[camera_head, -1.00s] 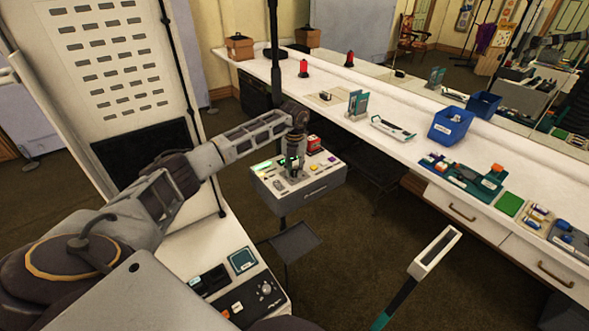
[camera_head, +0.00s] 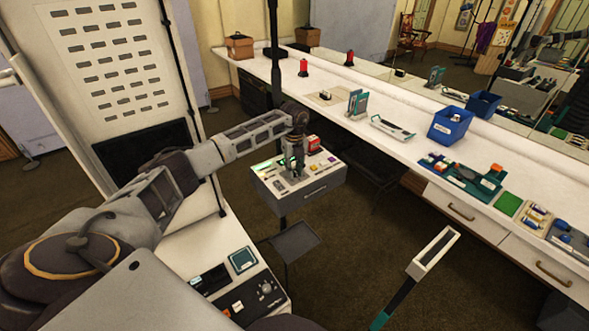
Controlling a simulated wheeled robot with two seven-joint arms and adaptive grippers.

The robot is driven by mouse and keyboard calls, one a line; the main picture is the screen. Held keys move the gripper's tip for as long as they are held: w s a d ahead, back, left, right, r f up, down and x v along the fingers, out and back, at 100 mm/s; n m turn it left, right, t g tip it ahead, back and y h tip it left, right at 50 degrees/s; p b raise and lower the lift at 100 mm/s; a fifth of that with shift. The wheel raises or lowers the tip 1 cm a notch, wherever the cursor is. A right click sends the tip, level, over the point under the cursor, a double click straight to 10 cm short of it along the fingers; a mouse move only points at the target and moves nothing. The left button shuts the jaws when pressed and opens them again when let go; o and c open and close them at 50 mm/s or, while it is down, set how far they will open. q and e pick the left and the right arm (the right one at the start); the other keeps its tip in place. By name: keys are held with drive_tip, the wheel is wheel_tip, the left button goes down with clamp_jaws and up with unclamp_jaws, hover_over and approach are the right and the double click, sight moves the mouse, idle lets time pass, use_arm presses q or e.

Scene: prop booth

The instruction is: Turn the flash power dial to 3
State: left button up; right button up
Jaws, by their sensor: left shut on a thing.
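The flash control box (camera_head: 317,188) is a grey case on a stand in the middle of the head view, with a light panel on top carrying buttons and small controls. My left gripper (camera_head: 292,172) points down onto this panel from above and is shut on a control there. That control, seemingly the flash power dial, is hidden by the fingers, so its setting cannot be read. A red block (camera_head: 313,143) stands at the panel's back edge, just right of the gripper. My right gripper does not show.
A long white counter (camera_head: 345,121) runs behind the box, with a blue bin (camera_head: 450,127) and a teal tray (camera_head: 463,180) on it. A small grey shelf (camera_head: 293,241) sits below the box. A black control panel (camera_head: 252,300) lies at the lower left.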

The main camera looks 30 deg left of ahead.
sight(295, 171)
use_arm(q)
drive_tip(key=shift+r, duration=0.1)
idle(0.4)
drive_tip(key=o, duration=1.1)
drive_tip(key=shift+c, duration=0.2)
wheel_tip(295, 171, up, 12)
idle(0.3)
